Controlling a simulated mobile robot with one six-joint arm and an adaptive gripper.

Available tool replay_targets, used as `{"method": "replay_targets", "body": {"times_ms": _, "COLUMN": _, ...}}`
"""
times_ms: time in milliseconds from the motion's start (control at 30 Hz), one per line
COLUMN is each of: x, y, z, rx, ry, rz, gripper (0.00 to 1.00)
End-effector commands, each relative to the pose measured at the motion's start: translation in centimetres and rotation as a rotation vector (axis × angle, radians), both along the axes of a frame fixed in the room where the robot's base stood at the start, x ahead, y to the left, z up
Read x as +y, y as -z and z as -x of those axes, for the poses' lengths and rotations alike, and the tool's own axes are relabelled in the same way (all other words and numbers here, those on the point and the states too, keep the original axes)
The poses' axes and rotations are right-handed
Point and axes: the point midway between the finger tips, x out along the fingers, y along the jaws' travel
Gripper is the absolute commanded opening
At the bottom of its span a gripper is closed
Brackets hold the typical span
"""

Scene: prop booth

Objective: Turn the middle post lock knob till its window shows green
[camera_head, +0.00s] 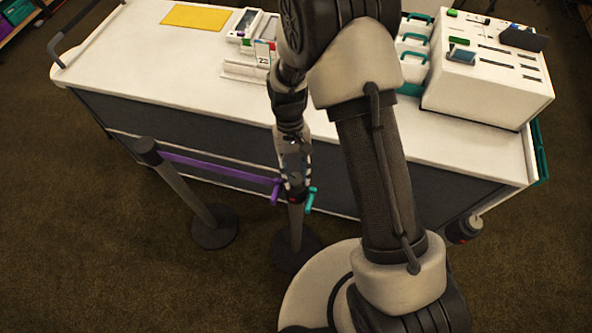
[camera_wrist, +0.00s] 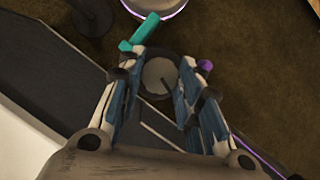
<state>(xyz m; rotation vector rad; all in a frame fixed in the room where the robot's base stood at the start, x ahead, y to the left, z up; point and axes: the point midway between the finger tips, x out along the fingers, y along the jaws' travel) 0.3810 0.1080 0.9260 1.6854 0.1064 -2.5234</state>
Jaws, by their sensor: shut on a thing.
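The middle post (camera_head: 296,228) stands in front of the cart, its top hidden by my gripper (camera_head: 294,185). In the wrist view my gripper (camera_wrist: 160,88) points down with its two blue-padded fingers on either side of the round grey lock knob (camera_wrist: 158,75). The gripper is shut on the knob. A dark line marks the knob's top. A small red patch (camera_head: 292,200) shows at the post top just below the fingers, and I see no green there. I cannot tell for certain whether this patch is the window.
A purple belt (camera_head: 220,170) runs from the left post (camera_head: 170,170) to the middle post. A teal piece (camera_head: 311,200) sticks out on its right. The white cart (camera_head: 200,95) stands close behind. Another post top (camera_head: 465,229) shows right of my arm.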

Motion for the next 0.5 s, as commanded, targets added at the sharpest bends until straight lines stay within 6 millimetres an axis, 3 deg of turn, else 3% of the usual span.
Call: {"method": "replay_targets", "body": {"times_ms": 500, "x": 0.13, "y": -0.03, "z": -0.03, "rx": -0.002, "ry": -0.191, "rz": -0.001, "gripper": 0.09}}
